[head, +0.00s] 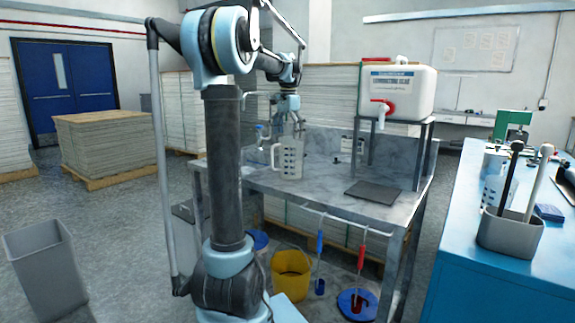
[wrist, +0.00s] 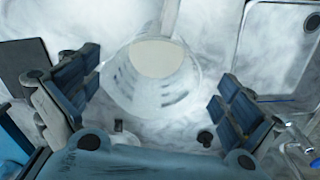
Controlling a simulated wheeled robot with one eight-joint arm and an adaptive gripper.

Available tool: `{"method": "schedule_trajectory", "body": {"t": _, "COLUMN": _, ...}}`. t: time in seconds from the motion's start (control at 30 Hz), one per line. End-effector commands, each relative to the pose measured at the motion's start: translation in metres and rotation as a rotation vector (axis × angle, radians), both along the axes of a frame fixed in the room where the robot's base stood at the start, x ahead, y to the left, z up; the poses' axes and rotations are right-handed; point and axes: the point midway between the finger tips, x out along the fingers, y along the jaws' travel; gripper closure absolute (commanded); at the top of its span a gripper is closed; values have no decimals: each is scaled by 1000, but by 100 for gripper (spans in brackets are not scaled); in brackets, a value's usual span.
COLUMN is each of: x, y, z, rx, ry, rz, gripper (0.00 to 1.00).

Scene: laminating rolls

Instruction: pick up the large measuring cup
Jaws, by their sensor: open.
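The large measuring cup (head: 290,160) stands upright on the grey marbled worktop. It is whitish with dark graduation marks, and its handle is on the left in the head view. My gripper (head: 297,128) is just above the cup, pointing down. In the wrist view the cup (wrist: 150,88) lies between the two spread blue-grey fingers of my gripper (wrist: 158,92). There is a visible gap on each side. The handle extends toward the top of that view. I cannot tell how far below the fingertips the cup's rim is.
A sink basin (wrist: 278,50) lies beside the cup. A dark mat (head: 373,192) lies to the right, below a white tank (head: 397,88) with a red tap. A yellow bucket (head: 291,275) is under the worktop (head: 325,190).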

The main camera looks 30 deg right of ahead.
Motion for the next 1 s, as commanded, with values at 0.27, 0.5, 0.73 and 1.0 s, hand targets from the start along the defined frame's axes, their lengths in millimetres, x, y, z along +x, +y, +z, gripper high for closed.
{"method": "schedule_trajectory", "body": {"t": 0.27, "x": 0, "y": 0, "z": -19, "rx": 0, "ry": 0, "rz": 0, "gripper": 0}}
{"method": "schedule_trajectory", "body": {"t": 0.5, "x": -1, "y": -7, "z": -48, "rx": 0, "ry": 0, "rz": 0, "gripper": 0}}
{"method": "schedule_trajectory", "body": {"t": 0.73, "x": 0, "y": -6, "z": -67, "rx": 0, "ry": 0, "rz": 1, "gripper": 0}}
{"method": "schedule_trajectory", "body": {"t": 1.0, "x": 0, "y": -6, "z": -69, "rx": 0, "ry": 0, "rz": 1, "gripper": 5}}
